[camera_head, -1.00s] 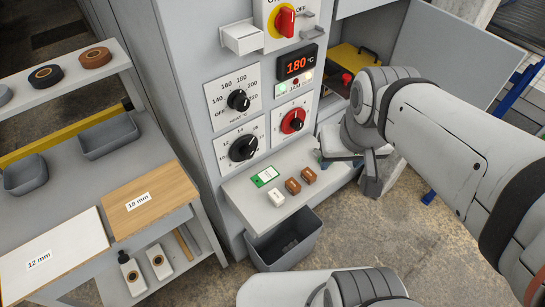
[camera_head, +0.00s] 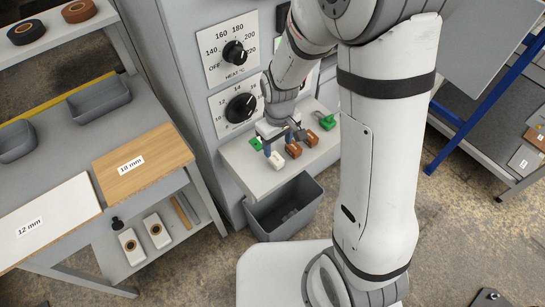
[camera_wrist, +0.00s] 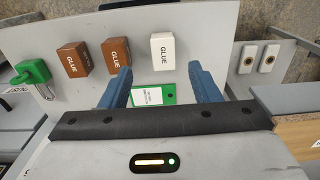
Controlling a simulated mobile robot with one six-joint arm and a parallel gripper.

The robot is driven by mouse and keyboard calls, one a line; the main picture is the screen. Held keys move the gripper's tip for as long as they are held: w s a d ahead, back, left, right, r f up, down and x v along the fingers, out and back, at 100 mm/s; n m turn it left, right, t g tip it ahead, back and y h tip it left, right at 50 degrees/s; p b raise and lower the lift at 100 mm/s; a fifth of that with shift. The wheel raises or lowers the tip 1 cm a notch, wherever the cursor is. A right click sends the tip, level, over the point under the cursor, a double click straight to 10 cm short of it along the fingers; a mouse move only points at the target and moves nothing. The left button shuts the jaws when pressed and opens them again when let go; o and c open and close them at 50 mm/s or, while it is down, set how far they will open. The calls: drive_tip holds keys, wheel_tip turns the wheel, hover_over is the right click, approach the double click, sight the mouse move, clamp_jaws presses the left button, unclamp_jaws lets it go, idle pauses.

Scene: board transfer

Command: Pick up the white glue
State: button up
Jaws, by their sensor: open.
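The white glue (camera_wrist: 162,50) is a small block marked GLUE on the grey shelf, upper middle of the wrist view. In the head view the white glue (camera_head: 276,161) shows near the shelf's front edge, partly behind my gripper. My gripper (camera_wrist: 159,78) is open and empty, its two blue fingers pointing toward the white glue. The glue lies just beyond the fingertips, roughly centred between them. In the head view my gripper (camera_head: 283,142) hangs over the shelf. I cannot tell its exact height above it.
Two brown glue blocks (camera_wrist: 73,58) (camera_wrist: 116,53) stand beside the white one. A green padlock-like thing (camera_wrist: 32,72) is at the shelf's far end. A green-edged card (camera_wrist: 153,96) lies between my fingers. A grey bin (camera_head: 284,208) stands below the shelf (camera_head: 240,165).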

sight(276, 164)
drive_tip(key=shift+a+f+p, duration=0.15)
drive_tip(key=shift+f+p, duration=0.1)
drive_tip(key=shift+f, duration=1.65)
drive_tip(key=shift+a+f+p, duration=0.15)
drive_tip(key=shift+f+p, duration=0.1)
drive_tip(key=shift+f, duration=1.6)
drive_tip(key=shift+c, duration=0.4)
drive_tip(key=c, duration=1)
drive_tip(key=shift+r, duration=0.1)
wheel_tip(276, 164, up, 10)
drive_tip(key=shift+b, duration=0.35)
